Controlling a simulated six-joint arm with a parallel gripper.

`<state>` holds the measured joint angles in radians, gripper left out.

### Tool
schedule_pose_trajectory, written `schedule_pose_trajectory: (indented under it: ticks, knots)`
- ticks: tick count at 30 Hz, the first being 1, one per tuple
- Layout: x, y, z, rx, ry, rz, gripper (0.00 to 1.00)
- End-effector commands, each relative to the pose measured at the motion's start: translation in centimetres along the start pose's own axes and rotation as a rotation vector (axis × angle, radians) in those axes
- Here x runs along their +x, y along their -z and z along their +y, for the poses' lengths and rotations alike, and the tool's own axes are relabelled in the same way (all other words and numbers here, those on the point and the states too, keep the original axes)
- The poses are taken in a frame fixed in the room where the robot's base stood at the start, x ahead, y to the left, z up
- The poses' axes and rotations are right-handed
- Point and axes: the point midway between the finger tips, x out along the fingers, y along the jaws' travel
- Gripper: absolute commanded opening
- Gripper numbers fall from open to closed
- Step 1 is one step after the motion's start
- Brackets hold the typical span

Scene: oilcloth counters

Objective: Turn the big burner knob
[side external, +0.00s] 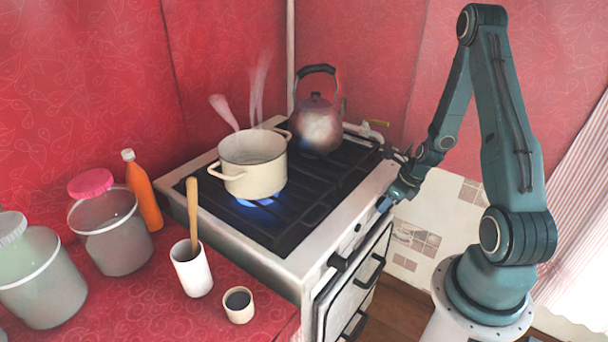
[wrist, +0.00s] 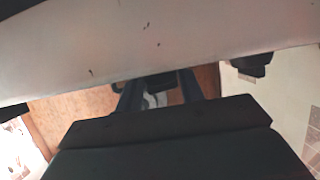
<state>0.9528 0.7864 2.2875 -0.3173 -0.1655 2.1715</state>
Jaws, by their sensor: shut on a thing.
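The white stove (side external: 290,262) has its knobs along the front edge. My gripper (side external: 385,205) is at that front edge, toward its right end. In the wrist view my gripper (wrist: 158,92) has its two fingers on either side of a dark burner knob (wrist: 155,84), shut on it. The fingers hide most of this knob, so its turn angle cannot be told. Another dark knob (wrist: 252,65) sticks out to the right in the wrist view, clear of the fingers. A blue flame (side external: 258,202) burns under the cream pot (side external: 252,172).
Oven door handles (side external: 371,271) stick out below the knobs. Jars, an orange bottle (side external: 145,197), a white utensil cup (side external: 192,272) and a small cup (side external: 239,305) stand on the red counter at left.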

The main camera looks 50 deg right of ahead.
Motion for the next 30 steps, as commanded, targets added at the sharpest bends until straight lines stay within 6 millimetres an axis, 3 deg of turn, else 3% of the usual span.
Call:
schedule_pose_trajectory:
  ticks: [30]
  knots:
    - [0.13,-0.02,0.89,-0.163,0.378,-0.001,0.15]
